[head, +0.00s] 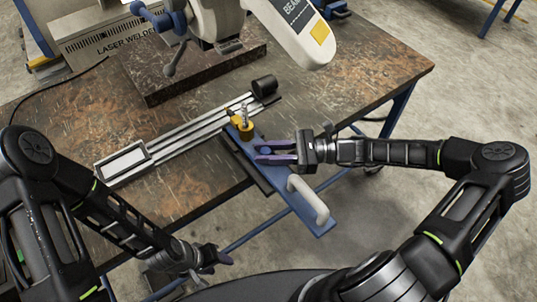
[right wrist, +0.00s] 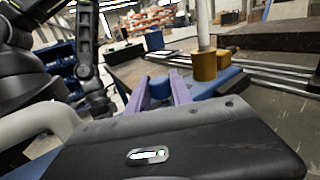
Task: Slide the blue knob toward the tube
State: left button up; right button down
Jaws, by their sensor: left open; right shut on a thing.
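The blue knob (right wrist: 160,88) is a short cylinder between my right gripper's fingertips in the right wrist view. In the head view it is mostly hidden by the fingers. My right gripper (head: 272,151) is shut on it, above a blue plate (head: 284,199) with a white handle. A yellow block with a metal post (head: 244,129) stands beside the fingertips; it also shows in the right wrist view (right wrist: 205,65). A black cylinder (head: 264,86), perhaps the tube, lies at the rail's far end. My left gripper (head: 220,257) is open and empty, low in front of the table.
A silver rail (head: 185,133) crosses the worn table (head: 64,121), with a rectangular frame (head: 122,161) at its left end. A white microscope-like head (head: 305,40) overhangs a dark raised slab (head: 190,83). The table's right part is clear.

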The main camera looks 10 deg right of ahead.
jog(key=shift+w+a, duration=0.25)
jog(key=shift+w, duration=0.25)
jog(key=shift+w+a, duration=0.2)
jog(key=shift+w, duration=0.3)
jog(key=c, duration=1.1)
grip_release()
jog(key=d, duration=0.2)
jog(key=s+d+b, duration=0.1)
jog(key=d, duration=0.4)
jog(key=shift+s+d, duration=0.3)
jog(key=shift+d, duration=0.05)
